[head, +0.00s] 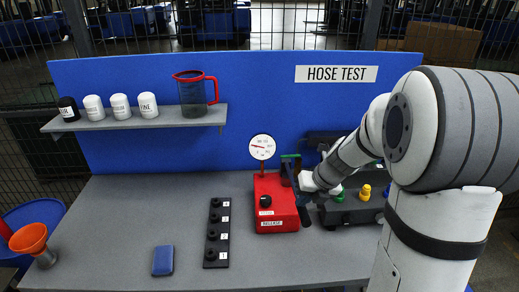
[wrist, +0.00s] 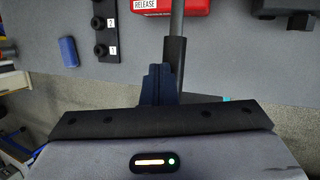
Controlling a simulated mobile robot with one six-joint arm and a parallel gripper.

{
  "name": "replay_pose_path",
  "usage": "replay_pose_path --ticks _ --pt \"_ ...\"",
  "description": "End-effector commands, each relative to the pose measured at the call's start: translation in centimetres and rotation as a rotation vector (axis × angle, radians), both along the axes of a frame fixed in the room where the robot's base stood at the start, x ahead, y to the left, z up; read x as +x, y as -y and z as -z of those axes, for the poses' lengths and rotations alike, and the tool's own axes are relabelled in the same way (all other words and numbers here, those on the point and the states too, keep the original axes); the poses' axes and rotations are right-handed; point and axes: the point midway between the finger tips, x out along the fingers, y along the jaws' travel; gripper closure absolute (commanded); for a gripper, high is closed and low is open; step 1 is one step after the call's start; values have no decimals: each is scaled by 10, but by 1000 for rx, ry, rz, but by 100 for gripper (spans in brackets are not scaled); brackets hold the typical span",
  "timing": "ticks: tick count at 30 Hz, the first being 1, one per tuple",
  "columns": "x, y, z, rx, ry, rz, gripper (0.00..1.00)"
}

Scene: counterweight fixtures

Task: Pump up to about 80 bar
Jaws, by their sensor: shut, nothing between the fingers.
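The red pump (head: 275,203) stands on the grey bench with a black knob (head: 266,201) and a white label on its front. In the wrist view the red pump (wrist: 172,5) shows its RELEASE label. A round white gauge (head: 262,147) stands above it with a red needle; its figures are too small to read. The pump lever shows as a grey rod with a black grip (wrist: 175,52). My gripper (wrist: 158,72) has its dark blue fingers closed together beside the grip, overlapping it in view; contact is unclear. In the head view my gripper (head: 297,187) is right of the pump.
A black strip (head: 216,232) with several knobs and a blue block (head: 163,260) lie left of the pump. A dark unit (head: 350,208) with green and yellow knobs stands right, partly behind my arm. A shelf (head: 140,122) holds bottles and a jug. An orange funnel (head: 30,239) stands far left.

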Motion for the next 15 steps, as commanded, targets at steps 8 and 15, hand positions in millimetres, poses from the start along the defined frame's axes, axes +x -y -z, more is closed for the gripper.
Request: replay_pose_path --ticks 8,15 --pt "0 0 16 0 0 0 100" --pt "0 0 28 -1 0 0 100"
